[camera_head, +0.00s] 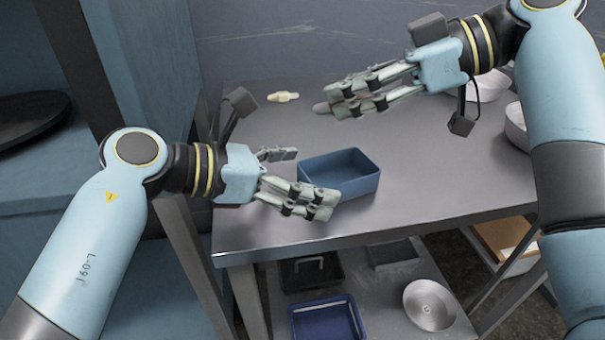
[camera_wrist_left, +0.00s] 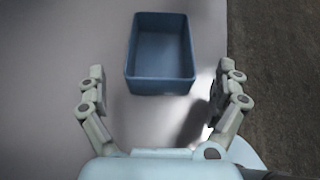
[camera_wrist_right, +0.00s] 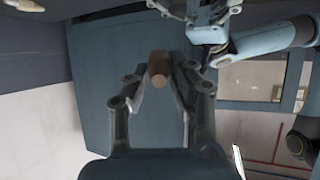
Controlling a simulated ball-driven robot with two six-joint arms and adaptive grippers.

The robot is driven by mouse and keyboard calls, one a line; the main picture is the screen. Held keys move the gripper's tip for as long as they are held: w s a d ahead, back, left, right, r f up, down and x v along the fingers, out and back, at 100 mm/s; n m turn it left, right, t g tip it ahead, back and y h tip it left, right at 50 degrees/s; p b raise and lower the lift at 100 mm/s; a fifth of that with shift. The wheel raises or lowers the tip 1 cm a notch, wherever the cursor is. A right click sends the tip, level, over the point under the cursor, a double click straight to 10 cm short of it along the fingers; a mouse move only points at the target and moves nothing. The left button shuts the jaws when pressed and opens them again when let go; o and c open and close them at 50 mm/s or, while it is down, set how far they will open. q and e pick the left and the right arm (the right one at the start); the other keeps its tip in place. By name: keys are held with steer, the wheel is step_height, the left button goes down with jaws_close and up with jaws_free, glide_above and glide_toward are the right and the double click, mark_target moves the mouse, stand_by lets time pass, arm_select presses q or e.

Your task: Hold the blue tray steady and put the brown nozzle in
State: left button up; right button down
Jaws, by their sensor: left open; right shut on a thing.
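The blue tray (camera_head: 362,184) lies empty near the front edge of the metal table. It also shows in the left wrist view (camera_wrist_left: 160,84), just ahead of the fingers. My left gripper (camera_head: 304,180) is open at the tray's left end, its fingers spread and nothing between them. My right gripper (camera_wrist_right: 158,82) is shut on the brown nozzle (camera_wrist_right: 159,66), which sticks out between the fingertips. In the head view that gripper is above the table's far part, behind the tray, and the fingers mostly hide the nozzle.
A small cream-coloured piece (camera_head: 283,97) lies at the table's back left. Pale bowls (camera_head: 516,124) stand at the right. A lower shelf holds another blue tray (camera_head: 327,320), a dark tray and a round metal dish (camera_head: 430,305). The table between the tray and the bowls is clear.

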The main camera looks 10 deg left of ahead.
arm_select(q)
steer(key=shift+c, duration=0.4)
steer(key=c, duration=1.2)
steer(key=shift+c, duration=0.2)
arm_select(e)
steer(key=shift+s, duration=0.1)
steer(key=f+n+g, duration=0.2)
steer(key=n+g, duration=0.1)
steer(key=f+n+g, duration=0.1)
steer(key=g, duration=0.1)
steer(key=shift+w+d+f+h, duration=0.1)
steer(key=shift+w+d+h, duration=0.2)
steer(key=shift+h, duration=0.1)
steer(key=shift+f, duration=2.1)
